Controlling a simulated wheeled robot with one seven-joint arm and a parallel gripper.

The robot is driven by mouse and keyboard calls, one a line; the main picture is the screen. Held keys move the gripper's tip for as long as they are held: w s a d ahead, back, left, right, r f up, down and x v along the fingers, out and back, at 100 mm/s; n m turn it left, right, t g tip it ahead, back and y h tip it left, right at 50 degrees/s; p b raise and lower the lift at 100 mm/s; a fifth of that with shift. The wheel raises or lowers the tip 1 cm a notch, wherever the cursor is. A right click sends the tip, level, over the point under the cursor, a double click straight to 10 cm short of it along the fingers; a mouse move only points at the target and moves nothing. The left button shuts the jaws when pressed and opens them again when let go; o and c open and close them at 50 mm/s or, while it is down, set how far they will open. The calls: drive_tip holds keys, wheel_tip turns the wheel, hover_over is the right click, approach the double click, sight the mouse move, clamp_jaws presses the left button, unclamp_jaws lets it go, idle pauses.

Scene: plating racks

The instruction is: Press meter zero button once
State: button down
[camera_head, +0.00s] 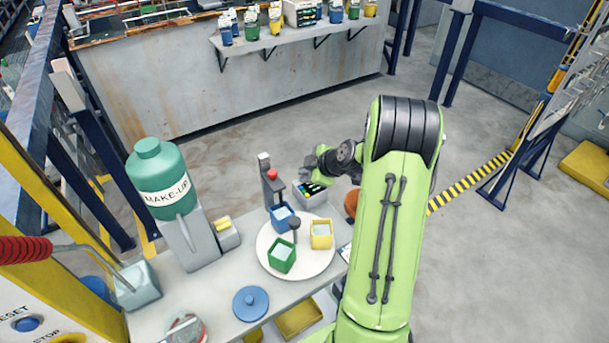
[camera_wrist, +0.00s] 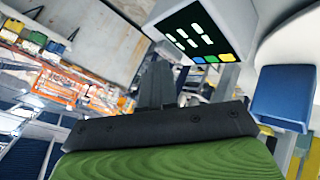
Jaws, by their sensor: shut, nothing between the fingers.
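The meter (camera_head: 312,197) is a pale box on the far edge of the bench, its dark display partly hidden by my gripper. In the wrist view the meter (camera_wrist: 236,78) shows lit digits on a black face with a row of small coloured buttons (camera_wrist: 212,59) below them. I cannot read which button is the zero button. My gripper (camera_head: 306,174) is over the meter in the head view. In the wrist view my gripper (camera_wrist: 156,70) is shut and empty, its dark fingers left of the buttons. I see no clear contact with the meter.
A white round plate (camera_head: 262,247) holds a blue cup (camera_head: 281,218), a yellow cup (camera_head: 321,235) and a green cup (camera_head: 282,257). A green make-up bottle (camera_head: 160,180) stands further left.

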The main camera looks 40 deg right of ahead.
drive_tip(key=shift+r, duration=0.85)
wheel_tip(320, 180, up, 5)
drive_tip(key=p, duration=0.2)
drive_tip(key=shift+p, duration=0.3)
idle(0.4)
